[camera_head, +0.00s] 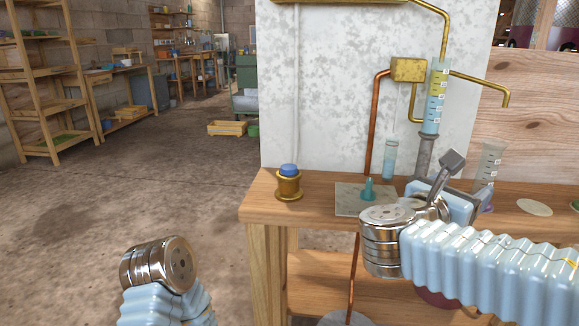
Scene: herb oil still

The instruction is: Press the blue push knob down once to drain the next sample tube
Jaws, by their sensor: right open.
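The blue push knob (289,170) sits on top of a round brass base (288,187) near the left end of the wooden bench, in clear view. A slim sample tube (389,160) with pale blue liquid stands upright behind the grey plate. My right gripper (453,186) is open over the bench, well to the right of the knob and apart from it. My right forearm hides part of the bench there. Of my left arm only a metal joint and pale blue sleeve show at the lower left; its gripper is out of view.
A teal cone (368,189) stands on a grey plate (349,203) between knob and right gripper. A clear graduated vessel (490,162) stands at right.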

